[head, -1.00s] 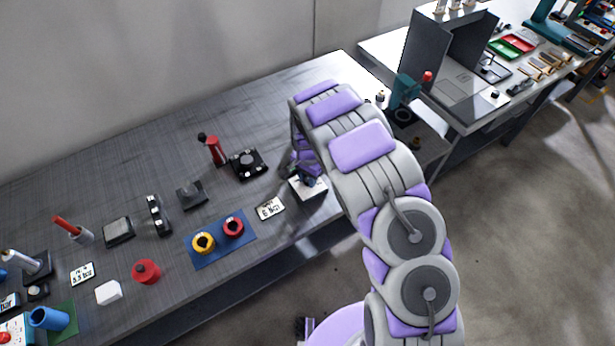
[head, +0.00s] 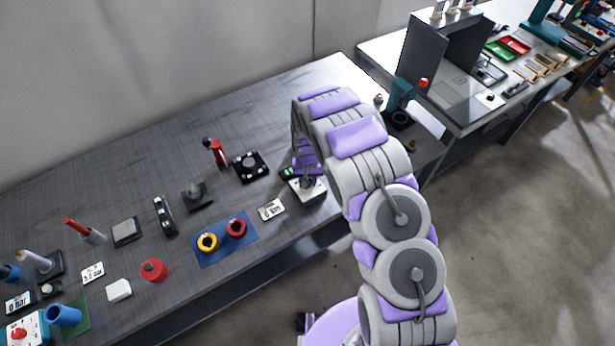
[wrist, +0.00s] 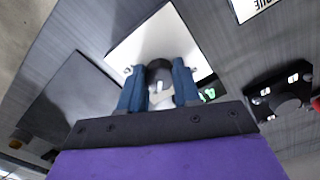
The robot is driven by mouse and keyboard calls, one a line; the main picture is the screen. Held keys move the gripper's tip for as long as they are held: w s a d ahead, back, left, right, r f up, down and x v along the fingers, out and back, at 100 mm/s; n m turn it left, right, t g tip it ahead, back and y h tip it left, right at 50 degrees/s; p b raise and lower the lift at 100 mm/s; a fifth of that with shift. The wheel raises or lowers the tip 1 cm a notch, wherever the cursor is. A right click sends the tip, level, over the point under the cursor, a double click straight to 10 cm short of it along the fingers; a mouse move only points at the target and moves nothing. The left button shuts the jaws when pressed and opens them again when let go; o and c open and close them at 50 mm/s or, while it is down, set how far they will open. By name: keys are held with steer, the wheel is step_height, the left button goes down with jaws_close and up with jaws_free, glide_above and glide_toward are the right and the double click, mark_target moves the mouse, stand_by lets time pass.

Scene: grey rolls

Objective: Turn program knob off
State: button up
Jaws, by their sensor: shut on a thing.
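The program knob (wrist: 159,72) is a dark round knob with a pale part, on top of a white box (wrist: 125,48) in the wrist view. In the head view the white box (head: 312,194) stands near the table's front edge, under my arm. My gripper (wrist: 158,92) is over the box, its two blue fingers on either side of the knob and shut on it. In the head view my gripper (head: 307,182) shows only partly, and the knob is hidden there. The knob's exact angle cannot be told.
A small label card (head: 271,209) lies left of the box. A blue mat (head: 222,252) holds a yellow and a red ring. A black square device (head: 250,166) and a red-handled item (head: 216,152) stand behind. A second bench (head: 465,125) is at the right.

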steer(key=n, duration=0.1)
steer(key=n+p, duration=0.1)
steer(key=n, duration=0.1)
steer(key=n+p, duration=0.1)
steer(key=shift+w+a+r, duration=0.1)
steer(key=shift+w+r, duration=0.15)
steer(key=shift+f+n+p, duration=0.1)
steer(key=shift+n+p, duration=0.65)
steer(key=shift+n, duration=0.95)
steer(key=o, duration=1.1)
steer(key=shift+f, duration=0.1)
steer(key=shift+c, duration=0.2)
steer(key=shift+s, duration=0.15)
step_height(320, 180, up, 17)
